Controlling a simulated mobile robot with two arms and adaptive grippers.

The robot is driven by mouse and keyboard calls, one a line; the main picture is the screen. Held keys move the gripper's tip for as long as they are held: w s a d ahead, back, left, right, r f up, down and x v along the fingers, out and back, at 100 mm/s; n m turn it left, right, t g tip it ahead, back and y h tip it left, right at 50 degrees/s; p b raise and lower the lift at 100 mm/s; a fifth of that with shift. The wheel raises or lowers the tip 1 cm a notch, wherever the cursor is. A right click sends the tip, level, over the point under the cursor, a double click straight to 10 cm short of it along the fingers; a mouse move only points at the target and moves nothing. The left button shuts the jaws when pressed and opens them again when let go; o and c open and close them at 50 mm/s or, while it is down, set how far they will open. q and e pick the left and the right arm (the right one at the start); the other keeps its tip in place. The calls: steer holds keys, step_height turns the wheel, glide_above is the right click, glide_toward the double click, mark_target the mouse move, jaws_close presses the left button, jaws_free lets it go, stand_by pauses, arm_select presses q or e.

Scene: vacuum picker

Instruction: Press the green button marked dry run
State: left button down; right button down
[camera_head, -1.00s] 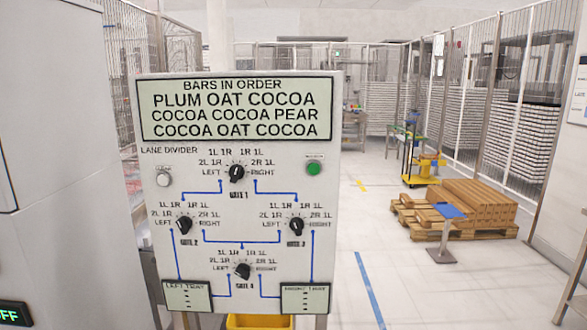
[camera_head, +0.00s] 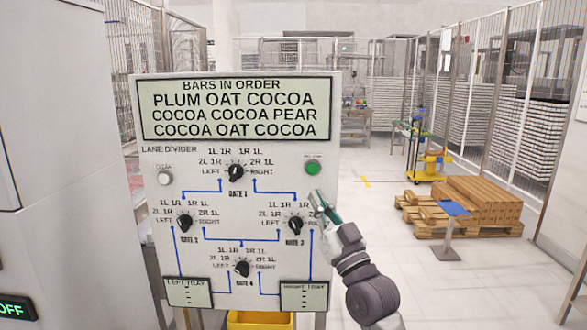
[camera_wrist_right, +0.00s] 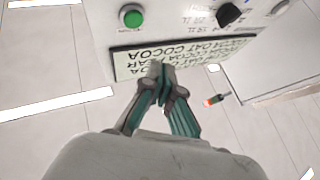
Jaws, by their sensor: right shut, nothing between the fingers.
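The green button (camera_head: 313,168) sits at the upper right of the white lane divider panel (camera_head: 205,262); the label above it is too small to read. It also shows in the right wrist view (camera_wrist_right: 131,16), at the top left. My right gripper (camera_head: 317,198) is in front of the panel's right side, below the button and apart from it in the head view. Its fingers are shut and empty, and they also show in the right wrist view (camera_wrist_right: 162,70). My left gripper is not in view.
The panel carries several black dials, including the gate 1 dial (camera_head: 236,172), a white button (camera_head: 165,178) at left and a display (camera_head: 236,109) on top. A yellow bin (camera_head: 260,320) is below. A pallet with boxes (camera_head: 470,212) stands right, beyond open floor.

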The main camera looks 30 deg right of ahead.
mark_target(312, 169)
steer(key=r, duration=0.2)
steer(key=s+a, duration=0.1)
steer(key=shift+r+t+y, duration=0.4)
steer(key=shift+w, duration=0.1)
steer(key=shift+w+d+b, duration=0.55)
steer(key=shift+w+d, duration=0.2)
steer(key=shift+w, duration=0.5)
steer(key=shift+w+d+b, duration=0.55)
steer(key=shift+w+d, duration=0.2)
steer(key=shift+w, duration=0.5)
steer(key=shift+w+d+b, duration=0.55)
steer(key=shift+w+d, duration=0.2)
steer(key=shift+w, duration=0.5)
steer(key=shift+w+d, duration=0.2)
steer(key=shift+w, duration=0.2)
